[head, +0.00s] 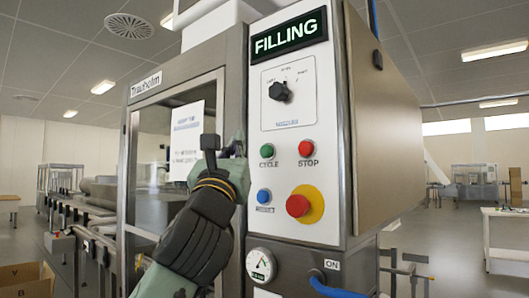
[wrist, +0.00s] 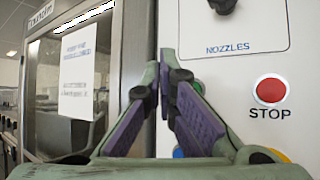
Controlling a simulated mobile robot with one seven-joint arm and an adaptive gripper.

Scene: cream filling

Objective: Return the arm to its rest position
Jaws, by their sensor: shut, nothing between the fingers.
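My gripper (head: 238,145) is raised in front of the filling machine, at the left edge of its control panel (head: 325,150). In the wrist view my gripper (wrist: 167,72) has its purple-padded fingers drawn together at the tips, with nothing held. The arm reaches up from the lower left in the head view. The green CYCLE button (head: 267,151) is just right of the fingers. I cannot tell how close the fingertips are to the panel. The display (head: 289,40) reads FILLING.
The panel has a black knob (head: 281,91), a red STOP button (head: 306,148), a blue button (head: 264,196) and a red mushroom button (head: 298,206). A gauge (head: 261,265) and a blue lever (head: 335,291) are below. A glazed door (head: 165,130) is left.

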